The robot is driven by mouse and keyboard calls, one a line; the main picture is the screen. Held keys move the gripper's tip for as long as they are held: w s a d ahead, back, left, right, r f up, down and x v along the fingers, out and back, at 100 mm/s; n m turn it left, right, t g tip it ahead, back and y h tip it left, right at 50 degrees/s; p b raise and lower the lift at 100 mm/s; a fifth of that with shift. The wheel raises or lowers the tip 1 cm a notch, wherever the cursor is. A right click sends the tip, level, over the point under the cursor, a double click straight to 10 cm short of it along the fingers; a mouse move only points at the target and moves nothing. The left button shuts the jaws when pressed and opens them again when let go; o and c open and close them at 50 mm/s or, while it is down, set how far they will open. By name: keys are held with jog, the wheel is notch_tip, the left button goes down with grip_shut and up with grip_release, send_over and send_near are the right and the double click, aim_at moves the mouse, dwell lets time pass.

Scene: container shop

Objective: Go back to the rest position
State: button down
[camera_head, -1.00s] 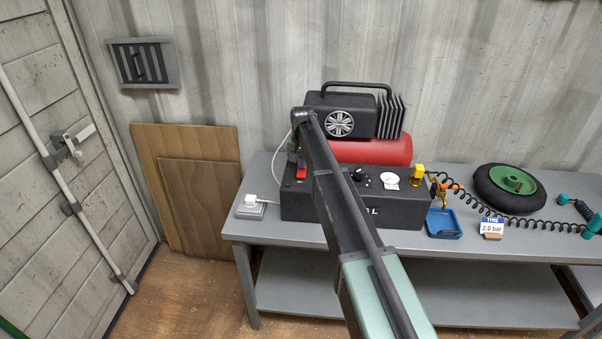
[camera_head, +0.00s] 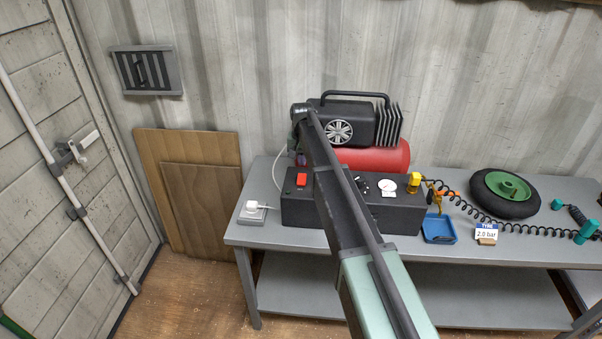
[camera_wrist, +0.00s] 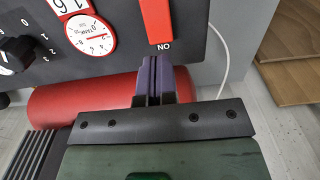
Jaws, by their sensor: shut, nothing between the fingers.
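My gripper (camera_wrist: 154,72) shows in the wrist view as two purple fingers pressed together, with nothing between them. They lie just below the red switch (camera_wrist: 157,20) in that picture, and I cannot tell whether they touch the box. In the head view my arm hides most of the gripper; a small purple part shows just above the red switch (camera_head: 302,180) on the black control box (camera_head: 400,215). The box carries a black knob and a round gauge (camera_head: 387,187). Behind it stands the compressor with its red tank (camera_head: 385,157) and black motor (camera_head: 362,122).
The grey bench (camera_head: 560,247) also holds a white plug in a socket (camera_head: 252,211), a blue tray (camera_head: 439,228), a coiled hose (camera_head: 462,204), a green-rimmed wheel (camera_head: 503,192) and a pressure card (camera_head: 486,233). Wooden boards (camera_head: 200,205) lean on the wall at left.

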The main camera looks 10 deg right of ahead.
notch_tip(320, 180, up, 2)
jog(key=shift+p, duration=0.6)
jog(key=shift+f, duration=0.15)
jog(key=shift+s+n, duration=0.3)
jog(key=s+n+b, duration=0.1)
jog(key=s+n, duration=0.1)
jog(key=s, duration=3.8)
jog(key=shift+f+n, duration=0.4)
jog(key=shift+f, duration=0.05)
